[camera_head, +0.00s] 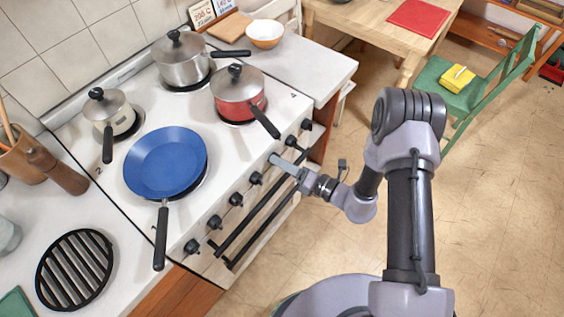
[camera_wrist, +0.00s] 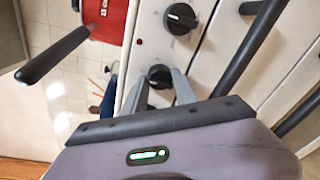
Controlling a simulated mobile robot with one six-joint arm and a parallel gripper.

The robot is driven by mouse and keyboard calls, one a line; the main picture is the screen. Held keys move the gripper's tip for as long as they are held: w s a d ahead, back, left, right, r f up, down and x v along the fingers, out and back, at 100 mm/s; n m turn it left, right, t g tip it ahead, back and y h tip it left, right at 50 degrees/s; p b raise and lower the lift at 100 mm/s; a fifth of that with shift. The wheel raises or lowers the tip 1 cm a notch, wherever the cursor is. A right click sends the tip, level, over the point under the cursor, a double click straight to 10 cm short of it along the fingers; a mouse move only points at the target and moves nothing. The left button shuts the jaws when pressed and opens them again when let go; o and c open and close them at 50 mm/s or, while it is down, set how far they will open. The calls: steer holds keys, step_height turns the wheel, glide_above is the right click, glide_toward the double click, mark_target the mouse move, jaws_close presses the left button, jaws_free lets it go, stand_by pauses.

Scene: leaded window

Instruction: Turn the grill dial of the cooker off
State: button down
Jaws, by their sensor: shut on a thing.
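The cooker (camera_head: 222,180) has a row of black dials along its front. My gripper (camera_head: 279,160) is at the front panel, towards the far end of the row, and hides the dial there in the head view. In the wrist view my gripper (camera_wrist: 160,88) has its two grey fingers on either side of a black dial (camera_wrist: 159,75), shut on it. A pale mark shows on this dial's face. The neighbouring dial (camera_wrist: 181,18) is untouched. I cannot read any label saying which dial is the grill's.
Dark oven handle bars (camera_head: 262,217) run along the cooker front below the dials. A red saucepan (camera_head: 238,93) has its handle (camera_head: 265,122) reaching over the front edge near my gripper. A blue frying pan (camera_head: 165,163) and other pots stand on the hob.

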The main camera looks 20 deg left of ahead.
steer(key=shift+n, duration=0.4)
stand_by(0.3)
steer(key=c, duration=1)
jaws_free()
steer(key=p+v, duration=0.3)
steer(key=v, duration=1.4)
steer(key=shift+d, duration=0.2)
steer(key=shift+s+r, duration=0.1)
steer(key=shift+r, duration=0.05)
